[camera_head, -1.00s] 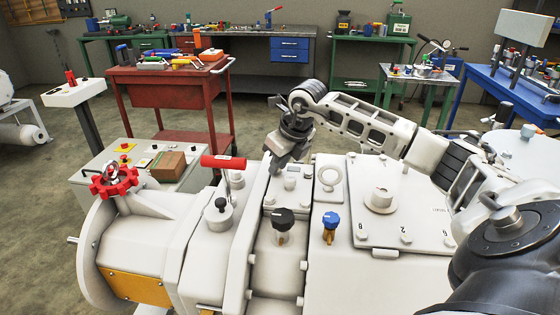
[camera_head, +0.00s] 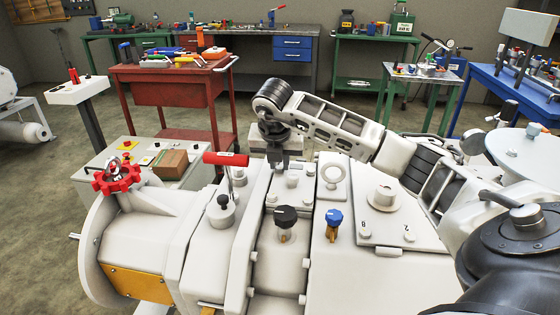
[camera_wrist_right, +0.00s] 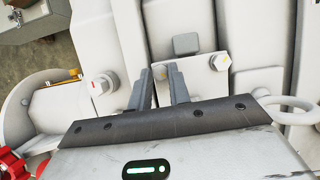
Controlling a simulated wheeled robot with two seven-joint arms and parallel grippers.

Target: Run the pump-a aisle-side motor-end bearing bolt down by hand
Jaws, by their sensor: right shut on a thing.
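The white pump housing (camera_head: 293,197) has a raised bearing cap with bolts on top. My right gripper (camera_head: 278,166) points down over the far edge of this cap. The bolt's shank is hidden in the cap. My left gripper is not in view.
Black (camera_head: 285,217) and blue (camera_head: 333,217) knobs stand in front. A red handwheel (camera_head: 117,176) is at left.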

